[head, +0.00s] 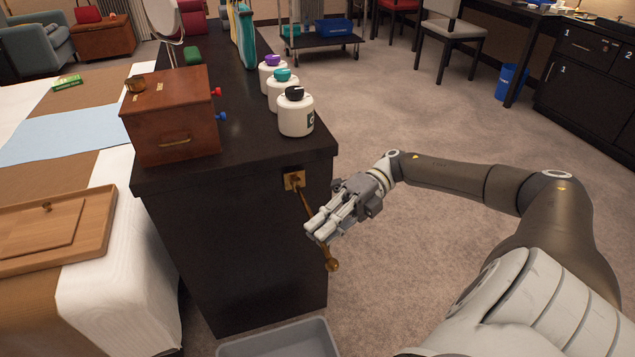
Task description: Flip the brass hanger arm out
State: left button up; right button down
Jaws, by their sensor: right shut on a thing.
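The brass hanger arm (305,205) is a thin rod with a round knob at its end (332,265). It is fixed to a square brass plate (294,180) on the end panel of the dark cabinet. The rod slopes down and to the right from the plate. My right gripper (318,232) is shut on the rod along its lower part, and the fingers hide some of it. The knob shows below the fingers. My left gripper is not in view.
The dark cabinet top (240,145) holds a wooden box (172,115) and several white bottles, the nearest with a black cap (296,115). A grey bin (280,342) stands on the floor below. A bed with a wooden tray (90,235) is at left. Carpet at right is open.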

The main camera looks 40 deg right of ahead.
dwell(0.4)
jog(key=c, duration=1.8)
grip_release()
jog(key=shift+d, duration=0.15)
jog(key=d, duration=0.4)
jog(key=d+r, duration=0.1)
jog(key=d, duration=0.3)
jog(key=d+r, duration=0.1)
jog(key=d, duration=0.3)
jog(key=shift+r, duration=0.1)
jog(key=shift+a, duration=0.1)
